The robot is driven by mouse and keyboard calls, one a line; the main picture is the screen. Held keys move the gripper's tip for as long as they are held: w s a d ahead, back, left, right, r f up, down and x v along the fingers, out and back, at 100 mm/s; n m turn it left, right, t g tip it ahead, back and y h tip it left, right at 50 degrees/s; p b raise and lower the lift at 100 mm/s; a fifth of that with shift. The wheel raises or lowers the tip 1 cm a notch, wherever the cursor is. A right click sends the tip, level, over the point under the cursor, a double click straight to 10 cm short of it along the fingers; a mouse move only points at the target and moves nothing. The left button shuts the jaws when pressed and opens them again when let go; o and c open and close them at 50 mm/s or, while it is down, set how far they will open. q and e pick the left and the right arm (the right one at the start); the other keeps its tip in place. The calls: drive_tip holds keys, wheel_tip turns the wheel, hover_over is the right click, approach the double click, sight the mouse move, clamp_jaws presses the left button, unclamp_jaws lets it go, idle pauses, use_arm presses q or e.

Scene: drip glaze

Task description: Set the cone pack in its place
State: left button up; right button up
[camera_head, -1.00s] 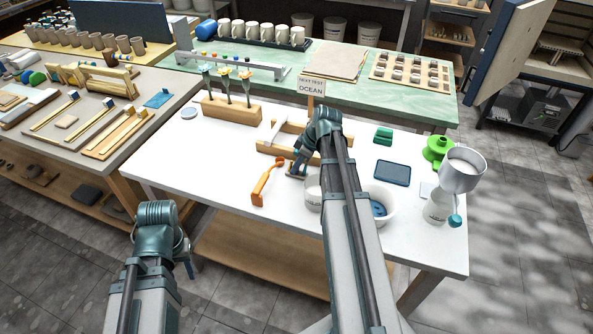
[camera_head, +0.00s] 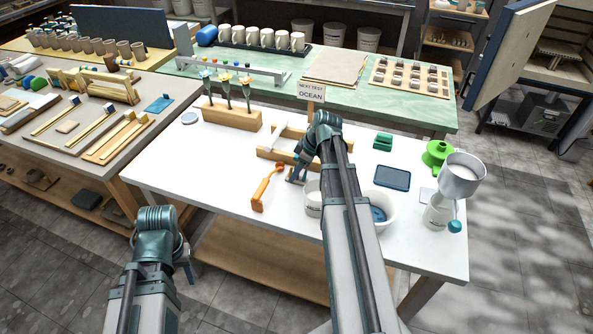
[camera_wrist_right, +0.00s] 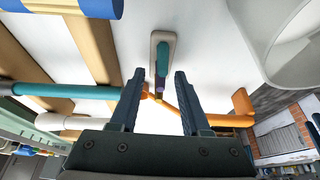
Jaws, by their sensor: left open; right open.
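The cone pack (camera_wrist_right: 163,45) shows in the right wrist view as a pale, narrow, rounded base with teal, purple and orange cones. It lies on the white table just beyond my right fingertips, in line with the gap between them. My right gripper (camera_wrist_right: 159,73) is open, with nothing clamped.
An orange-handled tool (camera_head: 264,189) lies left of my right gripper. A wooden frame (camera_head: 273,154) stands behind it. A white cup (camera_head: 312,199) and a bowl (camera_head: 385,222) stand close to my right arm. The table's left front (camera_head: 190,170) is clear.

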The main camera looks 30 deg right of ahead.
drive_tip(key=p+v, duration=1)
drive_tip(key=v, duration=0.2)
drive_tip(key=shift+p, duration=0.3)
drive_tip(key=shift+a, duration=0.1)
drive_tip(key=s+a+f+m+g+h, duration=0.1)
drive_tip(key=s+a+g, duration=0.1)
drive_tip(key=a, duration=1.7)
drive_tip(key=shift+s+a+f+m+g, duration=0.25)
drive_tip(key=shift+s+a+m+g, duration=0.15)
drive_tip(key=shift+s, duration=0.4)
drive_tip(key=s+a+m+h, duration=0.1)
drive_tip(key=s+a, duration=0.2)
drive_tip(key=a, duration=0.1)
drive_tip(key=s+a+h, duration=0.1)
drive_tip(key=s+a, duration=0.2)
drive_tip(key=a, duration=0.2)
drive_tip(key=s+a+m+h, duration=0.1)
drive_tip(key=s+a, duration=0.2)
drive_tip(key=a, duration=0.1)
drive_tip(key=shift+s+a+m+g, duration=0.25)
drive_tip(key=shift+a+m+g, duration=0.05)
drive_tip(key=shift+a+g, duration=0.1)
drive_tip(key=shift+o, duration=0.4)
